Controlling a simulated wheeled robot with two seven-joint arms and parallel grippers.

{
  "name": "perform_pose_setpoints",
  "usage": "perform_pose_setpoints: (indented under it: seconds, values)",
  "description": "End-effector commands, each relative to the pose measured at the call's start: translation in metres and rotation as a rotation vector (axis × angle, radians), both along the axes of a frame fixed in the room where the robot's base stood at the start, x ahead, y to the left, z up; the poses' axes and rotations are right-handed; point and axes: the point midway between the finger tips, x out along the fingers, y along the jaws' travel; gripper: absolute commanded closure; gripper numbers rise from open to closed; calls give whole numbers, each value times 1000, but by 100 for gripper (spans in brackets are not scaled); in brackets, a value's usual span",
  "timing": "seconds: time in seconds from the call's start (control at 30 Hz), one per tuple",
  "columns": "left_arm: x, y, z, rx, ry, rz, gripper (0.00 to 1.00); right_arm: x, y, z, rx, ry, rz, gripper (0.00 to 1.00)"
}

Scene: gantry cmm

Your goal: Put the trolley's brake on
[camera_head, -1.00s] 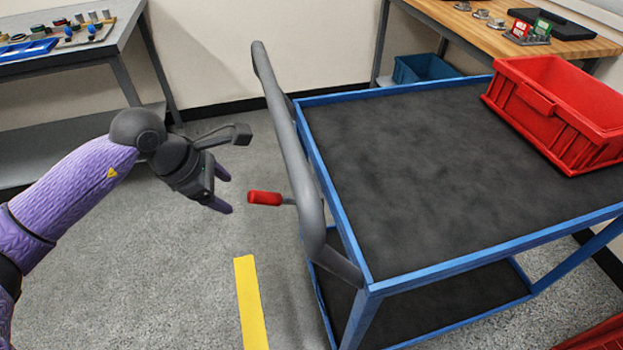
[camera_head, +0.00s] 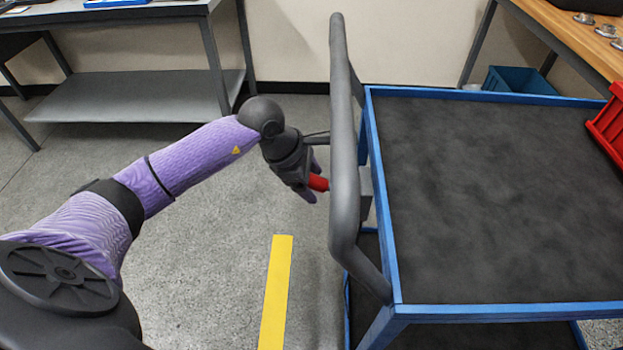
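The trolley (camera_head: 397,250) has a blue frame, a dark top and a grey tubular push handle (camera_head: 343,130) on its left side. The brake lever's red grip (camera_head: 318,183) sticks out to the left beneath the push handle, whose tube hides the lever's inner end. My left gripper (camera_head: 311,182) is at the red grip, with one finger above it and one below. The fingers look spread wider than the grip; contact is not clear. Part of the grip is hidden by the gripper. My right gripper is not in view.
The push handle stands close to the right of my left gripper. A red crate (camera_head: 609,125) is on the trolley at right. A grey bench (camera_head: 140,97) stands behind at left, a blue bin (camera_head: 518,80) at the back. A yellow floor strip (camera_head: 275,290) lies on open floor.

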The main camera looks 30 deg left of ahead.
Motion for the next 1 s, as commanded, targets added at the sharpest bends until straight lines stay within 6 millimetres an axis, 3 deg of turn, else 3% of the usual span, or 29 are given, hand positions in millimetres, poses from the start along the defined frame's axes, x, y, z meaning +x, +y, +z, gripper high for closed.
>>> perform_pose_setpoints:
  seconds: [0.03, 0.33, 1.0]
  values:
    - [0, 0, 0, 0, 0, 0, 37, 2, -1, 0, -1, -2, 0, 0]
    - [0, 0, 0, 0, 0, 0, 100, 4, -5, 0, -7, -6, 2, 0]
    - [0, 0, 0, 0, 0, 0, 100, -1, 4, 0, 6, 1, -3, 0]
